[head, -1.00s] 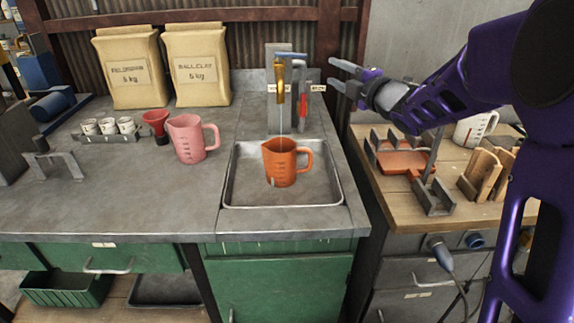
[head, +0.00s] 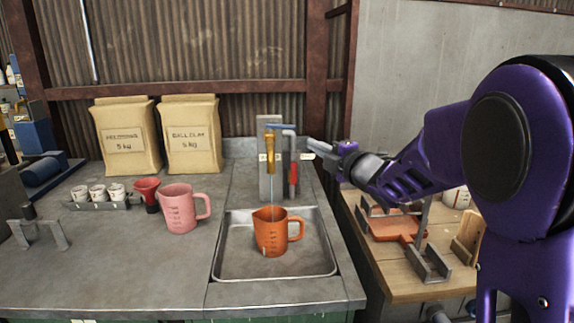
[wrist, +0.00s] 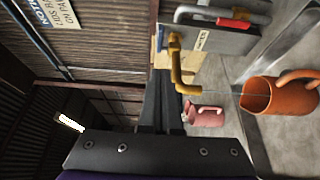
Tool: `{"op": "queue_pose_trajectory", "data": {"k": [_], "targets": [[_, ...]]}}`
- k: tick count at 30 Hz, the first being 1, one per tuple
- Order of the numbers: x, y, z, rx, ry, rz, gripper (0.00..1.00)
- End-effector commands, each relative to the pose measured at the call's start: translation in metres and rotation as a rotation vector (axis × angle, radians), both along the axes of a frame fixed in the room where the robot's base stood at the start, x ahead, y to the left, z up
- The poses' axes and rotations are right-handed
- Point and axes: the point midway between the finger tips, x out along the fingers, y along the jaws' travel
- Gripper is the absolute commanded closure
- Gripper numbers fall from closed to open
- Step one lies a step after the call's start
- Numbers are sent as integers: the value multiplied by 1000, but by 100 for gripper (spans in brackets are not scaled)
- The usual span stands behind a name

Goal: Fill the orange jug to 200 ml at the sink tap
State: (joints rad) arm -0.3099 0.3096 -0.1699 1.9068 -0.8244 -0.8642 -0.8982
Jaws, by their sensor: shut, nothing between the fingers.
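The orange jug (head: 271,238) stands upright in the metal sink (head: 322,262), under the brass tap (head: 270,150). A thin stream of water falls from the tap into it; the water level cannot be read. The tap has a blue lever (head: 278,126) on top. In the wrist view the jug (wrist: 283,97) is at right and the brass tap (wrist: 178,70) at top centre. My gripper (head: 313,145) is shut and empty, just right of the tap panel, near lever height. Its dark fingers also show in the wrist view (wrist: 161,80); contact with the lever cannot be seen.
A red-handled tap (head: 293,178) is beside the brass one. A pink jug (head: 180,212) and red funnel (head: 146,190) stand left of the sink. Two clay bags (head: 191,140) stand behind. A wooden bench (head: 400,283) with racks is at right.

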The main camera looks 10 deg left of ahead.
Motion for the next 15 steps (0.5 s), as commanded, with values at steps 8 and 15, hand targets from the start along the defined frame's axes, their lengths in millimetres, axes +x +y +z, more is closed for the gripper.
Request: {"op": "queue_pose_trajectory", "data": {"k": [8, 15], "targets": [[-6, 16, 2, 1, -3, 4, 100], [22, 42, 1, 0, -3, 6, 100]]}}
